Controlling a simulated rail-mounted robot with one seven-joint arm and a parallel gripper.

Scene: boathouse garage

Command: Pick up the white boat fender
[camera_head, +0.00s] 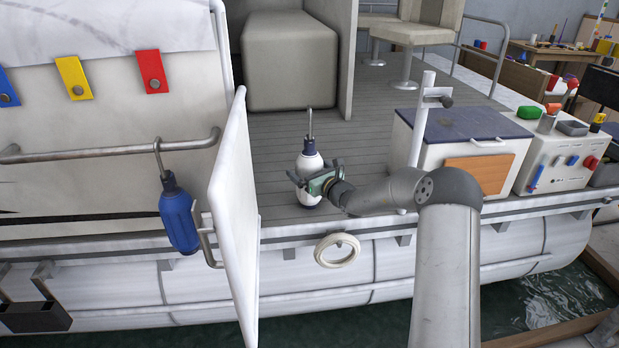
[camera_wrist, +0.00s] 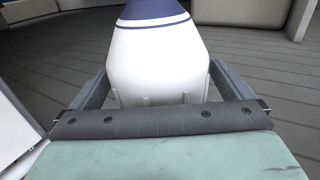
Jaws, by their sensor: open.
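The white boat fender (camera_head: 309,166) stands upright on the grey deck, with a dark blue top and a metal hook rising from it. My gripper (camera_head: 313,178) is at the fender's side, low on its body. In the wrist view the white body of the fender (camera_wrist: 160,62) fills the space between my two fingers (camera_wrist: 158,92), one finger on each side. The jaws are open around it. I cannot tell whether either finger touches it. The fender's lower end is hidden behind the gripper in the wrist view.
A blue fender (camera_head: 179,215) hangs by a hook from a rail (camera_head: 110,152) at the left. An open white gate (camera_head: 236,215) stands between it and the white fender. A white box with a blue lid (camera_head: 462,140) is at the right. Grey deck (camera_head: 275,135) behind the fender is clear.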

